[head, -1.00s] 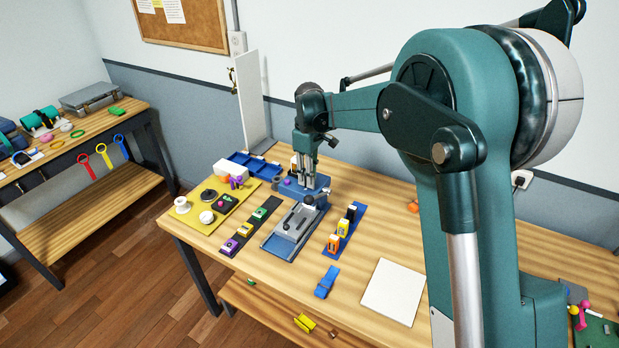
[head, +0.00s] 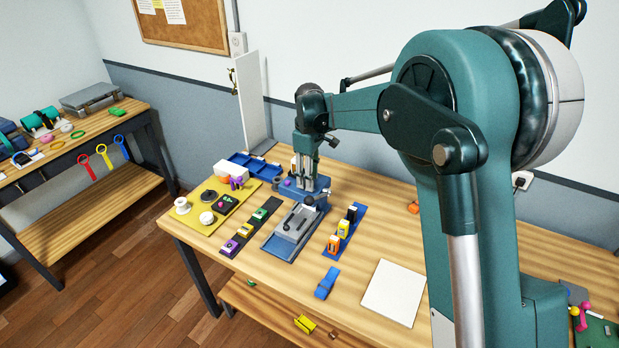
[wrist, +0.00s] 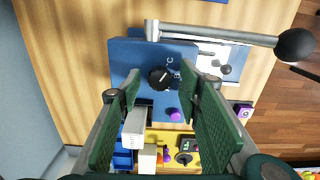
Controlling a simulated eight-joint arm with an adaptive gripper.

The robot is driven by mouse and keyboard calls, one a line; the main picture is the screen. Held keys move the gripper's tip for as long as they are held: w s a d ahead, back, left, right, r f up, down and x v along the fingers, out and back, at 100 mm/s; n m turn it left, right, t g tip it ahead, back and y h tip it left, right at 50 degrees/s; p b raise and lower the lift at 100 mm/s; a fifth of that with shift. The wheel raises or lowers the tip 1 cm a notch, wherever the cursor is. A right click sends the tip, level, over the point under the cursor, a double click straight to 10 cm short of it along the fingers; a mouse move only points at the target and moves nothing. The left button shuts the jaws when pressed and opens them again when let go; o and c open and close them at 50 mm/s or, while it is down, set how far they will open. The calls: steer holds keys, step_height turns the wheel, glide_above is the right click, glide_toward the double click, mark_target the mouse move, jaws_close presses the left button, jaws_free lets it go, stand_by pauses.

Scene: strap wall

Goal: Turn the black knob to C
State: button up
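The black knob (wrist: 160,78) sits on a blue panel (wrist: 127,54) in the wrist view. A letter C is marked beside the knob, up and to its right; other white marks near its right edge are too small to read. My gripper (wrist: 160,84) is open, with one green-padded finger on each side of the knob. I cannot tell whether either finger touches it. In the head view my gripper (head: 307,182) points down over the blue panel, and the knob is hidden behind it.
A purple button (wrist: 174,114) is on the same panel. A metal lever with a black ball (wrist: 294,45) crosses beside it. A grey clamp fixture (head: 296,222), a yellow board (head: 207,223) and a blue strip with small blocks (head: 343,232) stand close around. A white sheet (head: 393,292) lies at the right.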

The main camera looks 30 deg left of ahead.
step_height(320, 180, up, 12)
stand_by(0.8)
stand_by(0.5)
steer(key=s+d+r+m+t, duration=0.1)
steer(key=s+d+r+m, duration=0.2)
steer(key=d, duration=1)
steer(key=s+d+r+m+t+y+b, duration=0.1)
steer(key=d+r+m, duration=0.25)
steer(key=d, duration=0.85)
steer(key=s+d+r+m+t, duration=0.15)
steer(key=d+r, duration=0.25)
steer(key=d, duration=0.9)
steer(key=s+d+f+m+t, duration=0.1)
steer(key=s+d+f+m, duration=0.2)
steer(key=s+d, duration=0.5)
steer(key=s+d+f+m+t, duration=0.1)
steer(key=s+d+f+m, duration=0.3)
steer(key=s+d, duration=0.3)
steer(key=s+d+f+m+t+h+b, duration=0.1)
steer(key=s+d+f+m, duration=0.2)
steer(key=s+d, duration=0.5)
steer(key=d, duration=0.3)
steer(key=shift+s+f+m+t, duration=0.3)
steer(key=shift+s+t, duration=0.05)
